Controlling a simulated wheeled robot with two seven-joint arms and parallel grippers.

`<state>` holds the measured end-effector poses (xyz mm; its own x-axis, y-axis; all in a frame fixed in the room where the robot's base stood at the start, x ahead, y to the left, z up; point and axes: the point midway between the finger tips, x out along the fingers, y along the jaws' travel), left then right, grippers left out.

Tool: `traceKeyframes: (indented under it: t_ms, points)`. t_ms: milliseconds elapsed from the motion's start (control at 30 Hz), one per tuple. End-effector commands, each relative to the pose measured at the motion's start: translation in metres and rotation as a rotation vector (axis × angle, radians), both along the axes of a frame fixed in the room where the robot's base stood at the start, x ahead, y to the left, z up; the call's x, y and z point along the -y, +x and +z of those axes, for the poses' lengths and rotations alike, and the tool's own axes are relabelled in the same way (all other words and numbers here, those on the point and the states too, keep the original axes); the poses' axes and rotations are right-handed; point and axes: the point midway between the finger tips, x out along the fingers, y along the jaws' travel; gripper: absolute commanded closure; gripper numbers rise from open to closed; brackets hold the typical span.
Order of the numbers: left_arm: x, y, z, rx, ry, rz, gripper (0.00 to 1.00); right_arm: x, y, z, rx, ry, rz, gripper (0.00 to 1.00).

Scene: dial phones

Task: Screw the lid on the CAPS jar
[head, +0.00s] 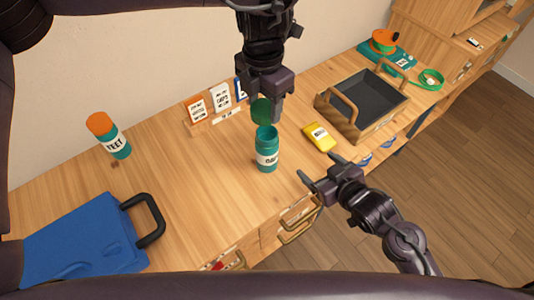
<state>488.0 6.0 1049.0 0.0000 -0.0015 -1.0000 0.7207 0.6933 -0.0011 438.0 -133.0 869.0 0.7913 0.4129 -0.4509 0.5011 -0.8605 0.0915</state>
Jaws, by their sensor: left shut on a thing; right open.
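A teal jar (267,160) with a white label stands upright and open near the middle of the table; its label is too small to read surely. My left gripper (264,98) is shut on a green lid (262,111). The lid is above and slightly behind the jar's mouth, seemingly apart from it. My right gripper (322,170) is open and empty, to the right of the jar near the table's front edge.
A teal jar with an orange lid (100,124) stands at the left. A blue case (85,245) lies front left. A card rack (208,126) stands behind the jar. A yellow packet (319,137) and a handled tray (350,125) are to the right.

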Motion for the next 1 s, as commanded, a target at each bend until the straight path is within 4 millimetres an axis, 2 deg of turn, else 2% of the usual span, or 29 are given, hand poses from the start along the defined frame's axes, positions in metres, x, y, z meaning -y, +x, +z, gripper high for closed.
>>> traceKeyframes:
  t_ms: [200, 400, 767, 1000]
  points:
    - [0.004, 0.0, -0.001, 0.001, 0.001, -0.08, 0.7, -0.023, -0.013, 0.017, 0.201, 0.205, 0.235, 0.22]
    - [0.006, -0.001, -0.001, 0.001, 0.001, -0.122, 0.7, -0.028, -0.029, 0.03, 0.279, 0.342, 0.355, 0.22]
    - [0.006, -0.001, -0.001, 0.001, 0.001, -0.132, 0.7, -0.029, -0.034, 0.035, 0.297, 0.38, 0.384, 0.22]
    - [0.006, -0.001, -0.001, 0.001, 0.001, -0.131, 0.7, -0.035, -0.028, 0.035, 0.3, 0.381, 0.382, 0.22]
